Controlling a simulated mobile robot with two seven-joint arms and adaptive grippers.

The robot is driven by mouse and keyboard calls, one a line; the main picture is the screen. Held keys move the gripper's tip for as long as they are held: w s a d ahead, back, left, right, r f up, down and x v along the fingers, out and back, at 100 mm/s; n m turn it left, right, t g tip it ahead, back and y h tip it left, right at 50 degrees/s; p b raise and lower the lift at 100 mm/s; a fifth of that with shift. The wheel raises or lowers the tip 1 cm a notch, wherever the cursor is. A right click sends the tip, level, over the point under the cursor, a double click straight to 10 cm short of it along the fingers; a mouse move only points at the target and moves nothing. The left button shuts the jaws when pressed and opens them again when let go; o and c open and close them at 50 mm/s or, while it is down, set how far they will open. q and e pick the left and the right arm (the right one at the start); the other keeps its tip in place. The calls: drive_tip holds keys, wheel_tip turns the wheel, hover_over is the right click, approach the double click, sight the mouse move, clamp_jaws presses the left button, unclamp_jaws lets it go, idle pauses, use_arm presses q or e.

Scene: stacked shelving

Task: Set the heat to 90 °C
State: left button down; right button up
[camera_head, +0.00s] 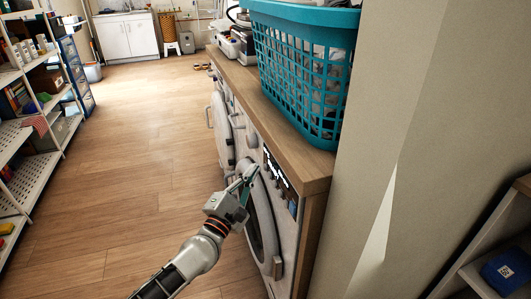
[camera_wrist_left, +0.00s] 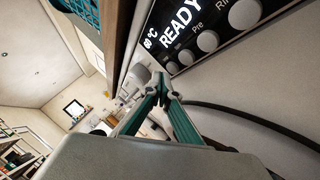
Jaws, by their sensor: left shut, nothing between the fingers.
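The near washing machine (camera_head: 287,225) stands under the wooden counter, its round door facing left. Its dark control panel (camera_head: 276,168) has a lit display. In the left wrist view the display (camera_wrist_left: 182,38) reads "READY", with a small tilted temperature in °C whose digits I cannot read surely. A row of round buttons (camera_wrist_left: 207,41) runs along the panel, with the labels "Pre" and a cut-off "Rin". My left gripper (camera_head: 250,172) is shut and empty, its tips close to the panel's edge near the end button (camera_wrist_left: 172,67). I cannot tell whether they touch. My right gripper is not in view.
A teal laundry basket (camera_head: 300,75) stands on the wooden counter (camera_head: 300,160) above the machine. A second machine (camera_head: 222,130) is beyond it. A beige wall (camera_head: 400,130) closes the right side. Shelves (camera_head: 40,150) line the left. The wooden floor (camera_head: 130,170) between is clear.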

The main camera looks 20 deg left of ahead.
use_arm(q)
drive_tip(key=shift+d, duration=0.1)
idle(0.3)
drive_tip(key=shift+w+d, duration=0.25)
drive_tip(key=shift+d, duration=0.05)
idle(0.5)
drive_tip(key=shift+s+a, duration=0.25)
drive_tip(key=shift+a, duration=0.15)
idle(0.3)
drive_tip(key=s+a, duration=0.3)
drive_tip(key=a, duration=0.2)
drive_tip(key=shift+s, duration=0.2)
idle(0.6)
